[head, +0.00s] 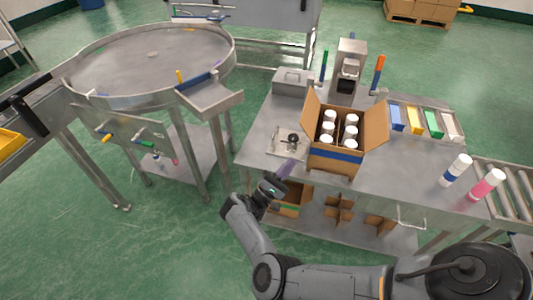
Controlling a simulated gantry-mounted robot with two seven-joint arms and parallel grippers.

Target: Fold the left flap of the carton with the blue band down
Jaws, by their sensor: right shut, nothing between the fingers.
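The open carton (322,160) with the blue band (347,156) stands on the steel table. Its left flap (312,108) stands up and tilts outward. Its right flap (376,124) is also up and spread outward. Several white-capped cans (328,127) stand inside, split by a divider. My right gripper (287,168) is shut and empty, at the table's front edge, left of and lower in the picture than the carton, apart from the flap. My left gripper is not in view.
A small fixture plate (285,146) lies left of the carton. A crimping machine (347,75) stands behind it. Coloured bins (415,120) are at the right, with a white-blue can (455,170) and a pink can (487,185) nearer. A round turntable (150,60) stands left.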

